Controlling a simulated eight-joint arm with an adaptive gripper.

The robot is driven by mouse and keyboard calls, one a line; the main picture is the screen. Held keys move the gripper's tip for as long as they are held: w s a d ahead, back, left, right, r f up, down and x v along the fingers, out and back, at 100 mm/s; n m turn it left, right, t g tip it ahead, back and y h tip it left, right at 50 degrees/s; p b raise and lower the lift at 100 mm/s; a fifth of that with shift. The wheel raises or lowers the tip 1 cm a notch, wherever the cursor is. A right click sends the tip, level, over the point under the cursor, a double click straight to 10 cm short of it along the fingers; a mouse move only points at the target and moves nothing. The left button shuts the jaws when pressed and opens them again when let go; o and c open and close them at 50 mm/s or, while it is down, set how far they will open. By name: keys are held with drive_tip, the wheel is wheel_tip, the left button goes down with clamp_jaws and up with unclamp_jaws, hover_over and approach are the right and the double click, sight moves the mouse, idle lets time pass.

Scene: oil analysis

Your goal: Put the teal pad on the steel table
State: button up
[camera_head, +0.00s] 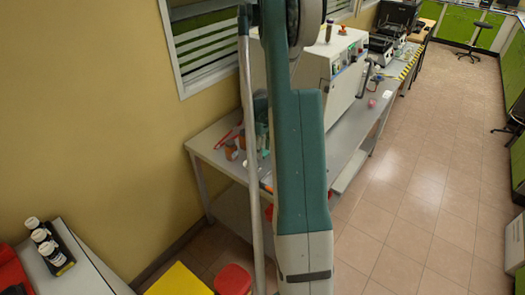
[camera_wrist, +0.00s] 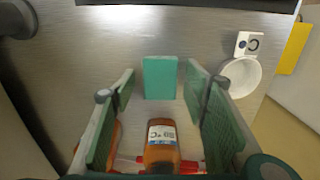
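The teal pad (camera_wrist: 160,77) is a flat rectangle against the brushed steel table (camera_wrist: 90,50) in the wrist view. My gripper (camera_wrist: 160,82) is open, with a green-faced finger on each side of the pad. A narrow gap shows between each finger and the pad, so nothing is gripped. Whether the pad rests on the steel or is above it, I cannot tell. In the head view the steel table (camera_head: 350,150) runs along the wall. My arm covers its middle there, and I cannot make out the pad.
An amber bottle with a temperature label (camera_wrist: 162,147) is at the lower middle between my fingers. A white round cup (camera_wrist: 240,76) is right of them. In the head view a large machine (camera_head: 340,75) stands on the table, with orange-brown bottles (camera_head: 231,151) at the near end.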

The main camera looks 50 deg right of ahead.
drive_tip(key=shift+r, duration=0.1)
idle(0.3)
wheel_tip(320, 180, up, 12)
drive_tip(key=shift+p, duration=0.45)
idle(0.4)
drive_tip(key=shift+r, duration=0.1)
idle(0.4)
